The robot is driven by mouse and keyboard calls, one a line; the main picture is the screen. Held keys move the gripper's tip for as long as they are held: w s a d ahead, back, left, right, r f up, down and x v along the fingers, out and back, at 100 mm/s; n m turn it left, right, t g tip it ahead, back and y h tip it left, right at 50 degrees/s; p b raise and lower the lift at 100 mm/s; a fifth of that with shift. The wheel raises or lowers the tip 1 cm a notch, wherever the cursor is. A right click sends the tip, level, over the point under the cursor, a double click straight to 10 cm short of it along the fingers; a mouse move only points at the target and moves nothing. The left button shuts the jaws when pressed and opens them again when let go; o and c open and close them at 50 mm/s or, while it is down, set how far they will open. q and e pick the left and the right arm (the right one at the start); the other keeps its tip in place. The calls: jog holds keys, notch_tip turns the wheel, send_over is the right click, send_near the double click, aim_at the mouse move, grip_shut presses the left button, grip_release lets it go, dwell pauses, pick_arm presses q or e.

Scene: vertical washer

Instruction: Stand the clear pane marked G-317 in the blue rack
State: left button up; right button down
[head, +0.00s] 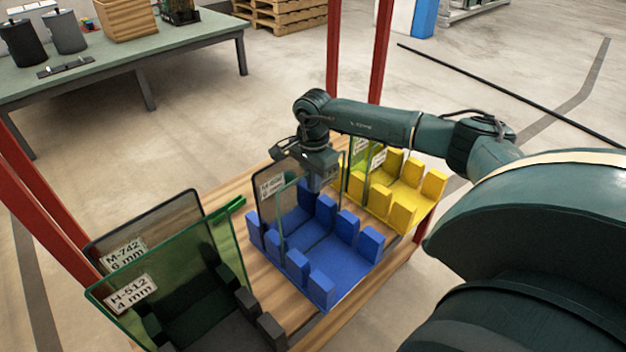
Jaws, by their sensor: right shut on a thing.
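The blue rack (345,262) stands on a slatted wooden table, its posts in rows with slots between them. My right gripper (316,180) is above the rack's far part, pointing down, shut on the top edge of a clear pane (291,212). The pane is upright, with a thin greenish edge, and its lower part is among the blue posts. I cannot tell whether its bottom edge touches the rack. No G-317 mark is readable on it. A dark tinted pane (264,200) with a partly hidden label stands just behind. My left gripper is out of view.
A yellow rack (405,195) with labelled green panes stands right of the blue one. Red posts (334,50) rise around the table.

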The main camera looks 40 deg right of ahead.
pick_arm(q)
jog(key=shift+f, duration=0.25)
pick_arm(e)
jog(key=shift+f, duration=0.2)
jog(key=c, duration=1.6)
grip_release()
jog(key=shift+o, duration=0.4)
jog(key=shift+s+f, duration=0.1)
jog(key=shift+f, duration=0.05)
notch_tip(320, 180, up, 4)
jog(key=shift+f, duration=0.1)
notch_tip(320, 180, up, 9)
jog(key=shift+r, duration=0.3)
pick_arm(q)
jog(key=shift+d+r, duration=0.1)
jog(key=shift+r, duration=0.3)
